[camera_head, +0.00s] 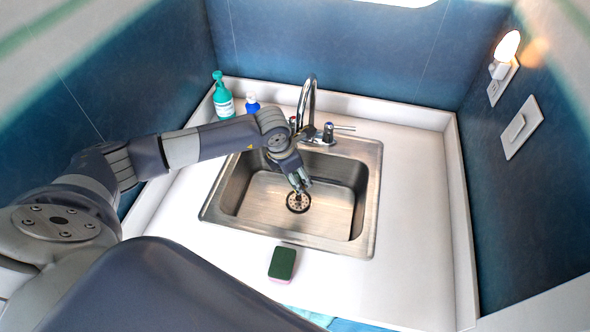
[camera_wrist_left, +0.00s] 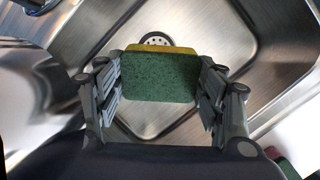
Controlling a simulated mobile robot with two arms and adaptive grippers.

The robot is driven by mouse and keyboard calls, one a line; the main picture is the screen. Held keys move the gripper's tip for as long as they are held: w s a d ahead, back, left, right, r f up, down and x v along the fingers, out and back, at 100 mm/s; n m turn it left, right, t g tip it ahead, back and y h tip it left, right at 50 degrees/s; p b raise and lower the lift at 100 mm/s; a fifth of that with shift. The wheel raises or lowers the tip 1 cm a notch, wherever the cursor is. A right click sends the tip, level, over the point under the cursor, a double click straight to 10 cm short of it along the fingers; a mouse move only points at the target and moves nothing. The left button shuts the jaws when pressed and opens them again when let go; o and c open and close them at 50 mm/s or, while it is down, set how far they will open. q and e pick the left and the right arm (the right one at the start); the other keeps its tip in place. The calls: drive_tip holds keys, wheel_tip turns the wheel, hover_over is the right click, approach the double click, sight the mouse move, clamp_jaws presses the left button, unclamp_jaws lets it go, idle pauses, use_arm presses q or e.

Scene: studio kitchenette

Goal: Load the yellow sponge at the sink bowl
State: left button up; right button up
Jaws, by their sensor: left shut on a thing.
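My left gripper (camera_head: 300,184) reaches over the sink bowl (camera_head: 262,208), above the drain. In the left wrist view, my left gripper (camera_wrist_left: 160,88) is shut on the yellow sponge (camera_wrist_left: 150,47), which has a green scouring face (camera_wrist_left: 160,77). The sponge is held between both fingers, with the drain and steel bowl floor beyond it. In the head view the sponge is hidden or too small to make out at the fingers. My right gripper is not in view.
A green and pink sponge (camera_head: 282,263) lies on the white counter (camera_head: 415,240) in front of the sink. The faucet (camera_head: 309,100) stands behind the bowl. A teal bottle (camera_head: 222,97) and a blue-capped bottle (camera_head: 252,104) stand at the back left. The right counter is clear.

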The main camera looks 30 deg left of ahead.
use_arm(q)
wheel_tip(320, 180, down, 14)
drive_tip(key=b, duration=1.2)
drive_tip(key=shift+r, duration=0.1)
drive_tip(key=shift+r+p, duration=4.55)
drive_tip(key=shift+r, duration=2.5)
drive_tip(key=shift+r+p, duration=0.6)
drive_tip(key=shift+r, duration=0.5)
drive_tip(key=shift+r+p, duration=1)
drive_tip(key=shift+r, duration=1.05)
